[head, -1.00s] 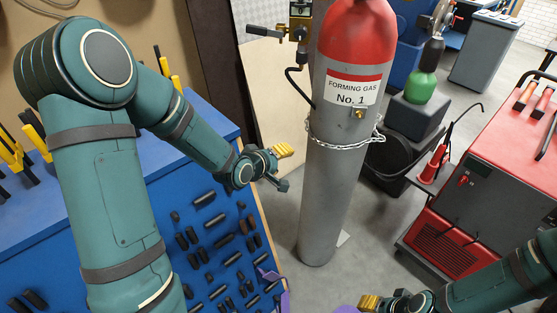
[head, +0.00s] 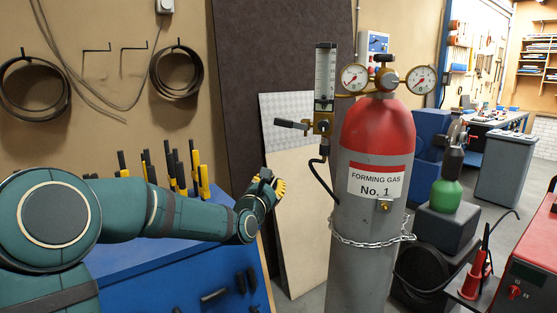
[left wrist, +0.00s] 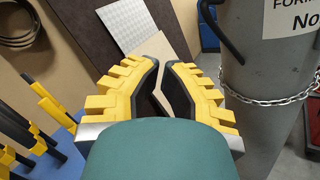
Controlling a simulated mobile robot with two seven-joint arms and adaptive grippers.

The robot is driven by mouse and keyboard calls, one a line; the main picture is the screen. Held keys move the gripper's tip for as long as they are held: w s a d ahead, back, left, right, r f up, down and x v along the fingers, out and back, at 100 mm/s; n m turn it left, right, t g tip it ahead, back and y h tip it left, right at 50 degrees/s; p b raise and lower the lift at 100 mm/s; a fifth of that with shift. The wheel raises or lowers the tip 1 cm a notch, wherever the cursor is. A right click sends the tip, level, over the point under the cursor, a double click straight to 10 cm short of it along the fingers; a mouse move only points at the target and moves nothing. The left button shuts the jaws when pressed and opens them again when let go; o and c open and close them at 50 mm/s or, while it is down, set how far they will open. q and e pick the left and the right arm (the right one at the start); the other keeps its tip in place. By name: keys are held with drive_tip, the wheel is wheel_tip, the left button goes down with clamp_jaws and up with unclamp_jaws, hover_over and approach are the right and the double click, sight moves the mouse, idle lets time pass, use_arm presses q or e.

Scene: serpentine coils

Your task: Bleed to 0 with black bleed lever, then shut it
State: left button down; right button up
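The forming gas cylinder (head: 365,250), grey with a red top, stands upright right of centre in the head view. A lever with a black grip (head: 290,124) points left from the brass block (head: 322,124) beneath a clear flow tube (head: 325,75). Two round gauges, left (head: 354,77) and right (head: 421,79), flank the regulator; their readings are too small to tell. My left gripper (head: 272,181) is below and left of the lever, apart from it. In the left wrist view its yellow fingers (left wrist: 164,66) have a gap between them and hold nothing. My right gripper is out of view.
A chain (head: 370,242) wraps the cylinder, and a black hose (head: 318,180) hangs at its left. Pale panels (head: 300,220) lean behind my left gripper. A blue bench (head: 150,270) with yellow-handled tools stands at left. A red machine (head: 525,275) is at right.

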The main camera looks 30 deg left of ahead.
sight(292, 124)
use_arm(q)
drive_tip(key=w+a+r+n+t+y+b, duration=0.1)
drive_tip(key=w+a+r+n, duration=0.2)
drive_tip(key=w+r+n, duration=0.2)
drive_tip(key=w+r, duration=0.3)
drive_tip(key=r, duration=0.2)
drive_tip(key=shift+a+r+y, duration=0.25)
drive_tip(key=shift+a+y, duration=0.05)
drive_tip(key=shift+y, duration=0.1)
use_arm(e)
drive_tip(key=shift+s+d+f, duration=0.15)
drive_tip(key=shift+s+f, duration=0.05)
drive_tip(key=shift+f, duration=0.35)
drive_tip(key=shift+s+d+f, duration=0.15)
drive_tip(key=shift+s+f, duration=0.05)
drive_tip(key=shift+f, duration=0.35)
use_arm(q)
drive_tip(key=shift+w+r, duration=0.1)
drive_tip(key=shift+w, duration=0.05)
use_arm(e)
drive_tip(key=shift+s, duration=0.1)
